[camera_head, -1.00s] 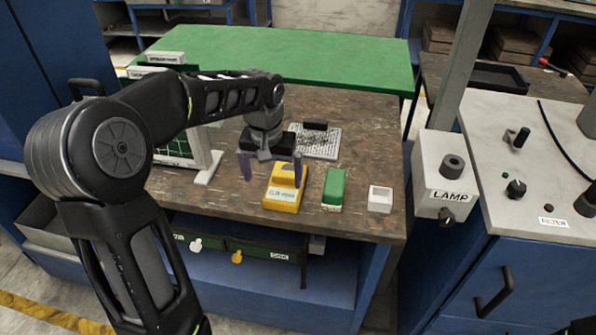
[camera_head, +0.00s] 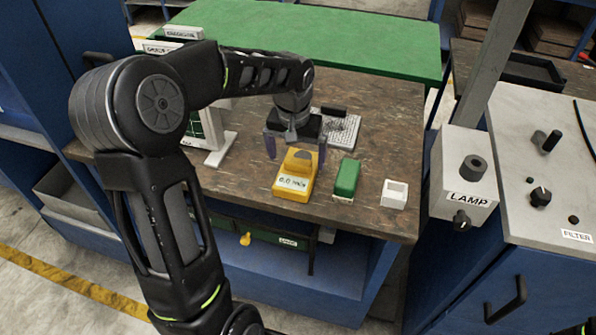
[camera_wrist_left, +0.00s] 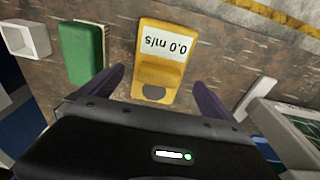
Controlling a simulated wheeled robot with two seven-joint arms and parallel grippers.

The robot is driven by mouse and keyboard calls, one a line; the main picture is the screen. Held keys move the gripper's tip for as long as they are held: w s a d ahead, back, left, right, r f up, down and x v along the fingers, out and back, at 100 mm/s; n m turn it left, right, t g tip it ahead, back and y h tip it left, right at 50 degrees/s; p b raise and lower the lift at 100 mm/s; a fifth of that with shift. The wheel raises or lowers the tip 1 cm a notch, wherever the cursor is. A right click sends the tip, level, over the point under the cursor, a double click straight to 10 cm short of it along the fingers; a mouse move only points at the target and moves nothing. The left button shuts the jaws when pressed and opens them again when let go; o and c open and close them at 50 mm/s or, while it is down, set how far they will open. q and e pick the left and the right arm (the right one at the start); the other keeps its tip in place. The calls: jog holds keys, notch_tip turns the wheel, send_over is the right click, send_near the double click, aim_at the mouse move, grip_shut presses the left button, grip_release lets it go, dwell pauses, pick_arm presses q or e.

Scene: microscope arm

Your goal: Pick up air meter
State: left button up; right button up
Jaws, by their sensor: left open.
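The air meter (camera_head: 294,184) is a yellow device with a white display reading 0.0 m/s. It lies on the brown worktop near its front edge. In the left wrist view the air meter (camera_wrist_left: 163,55) is upside down, with its rounded end toward me. My left gripper (camera_head: 296,152) is open over the rear end of the air meter. In the left wrist view the fingers of my left gripper (camera_wrist_left: 160,92) stand on either side of the meter, apart from it, with nothing held. My right gripper is not in view.
A green block (camera_head: 346,178) and a small white open box (camera_head: 394,194) stand right of the meter. The lamp box (camera_head: 466,178) rises beyond the worktop's right edge.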

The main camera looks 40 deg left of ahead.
aim_at(298, 162)
pick_arm(q)
jog(key=f, duration=0.1)
jog(key=f+p, duration=0.1)
jog(key=f, duration=0.3)
jog(key=shift+w+f, duration=0.1)
jog(key=shift+w, duration=0.15)
jog(key=shift+c, duration=0.4)
jog(key=c, duration=1.5)
